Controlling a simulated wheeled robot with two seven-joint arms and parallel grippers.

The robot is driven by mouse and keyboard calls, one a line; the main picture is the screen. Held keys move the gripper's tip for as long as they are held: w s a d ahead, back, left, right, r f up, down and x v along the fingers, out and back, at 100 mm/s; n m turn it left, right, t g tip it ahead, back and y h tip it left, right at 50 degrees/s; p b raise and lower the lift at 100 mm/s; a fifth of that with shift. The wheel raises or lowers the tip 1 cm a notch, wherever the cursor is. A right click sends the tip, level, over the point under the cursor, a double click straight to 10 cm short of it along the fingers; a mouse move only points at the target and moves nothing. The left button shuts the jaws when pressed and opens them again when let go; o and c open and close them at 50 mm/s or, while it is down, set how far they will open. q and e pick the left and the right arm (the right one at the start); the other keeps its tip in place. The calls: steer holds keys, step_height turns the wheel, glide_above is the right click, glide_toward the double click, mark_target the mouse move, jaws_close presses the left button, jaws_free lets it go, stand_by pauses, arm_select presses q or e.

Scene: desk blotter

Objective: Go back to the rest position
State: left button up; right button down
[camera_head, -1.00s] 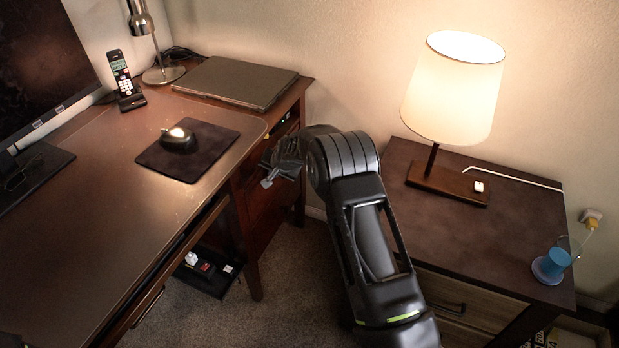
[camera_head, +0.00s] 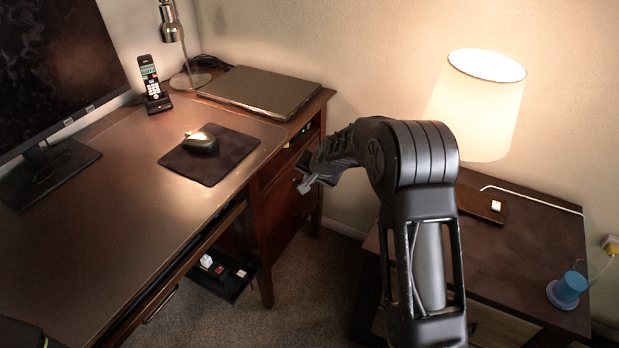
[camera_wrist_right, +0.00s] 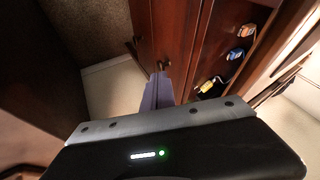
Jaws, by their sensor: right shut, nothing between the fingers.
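My right arm rises from the bottom of the head view, between the desk and the nightstand. Its right gripper (camera_head: 304,184) points left beside the desk's drawer side, empty and clear of the desktop. In the right wrist view the fingers (camera_wrist_right: 157,92) are together with nothing between them. They are in front of reddish-brown wood. My left gripper is not in view; a dark piece, probably of my left arm, shows at the lower left corner of the head view.
The desk (camera_head: 110,225) holds a monitor (camera_head: 60,70), phone (camera_head: 151,83), mouse (camera_head: 200,143) on a dark pad (camera_head: 215,165), and closed laptop (camera_head: 260,92). The nightstand (camera_head: 535,245) at right bears a lit lamp (camera_head: 475,105) and blue object (camera_head: 568,289). Carpet (camera_head: 290,275) lies between them.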

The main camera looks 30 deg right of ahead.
steer(key=s+a+f+n+g+y+p, duration=0.2)
steer(key=s+a+f+n+p, duration=0.3)
steer(key=s+a+f, duration=0.95)
steer(key=s+a+n+g+y+p, duration=0.1)
steer(key=s+a, duration=0.3)
steer(key=s, duration=0.4)
steer(key=s+a+r+n+g+y+p, duration=0.1)
steer(key=s+a+g+p, duration=0.1)
steer(key=s+a, duration=0.3)
steer(key=s+a+r+n+g+p, duration=0.1)
steer(key=s+a, duration=0.3)
steer(key=s, duration=0.8)
steer(key=shift+s+a+r+g+y+p, duration=0.2)
steer(key=shift+s+g+y+p, duration=0.1)
steer(key=shift+y+p, duration=0.15)
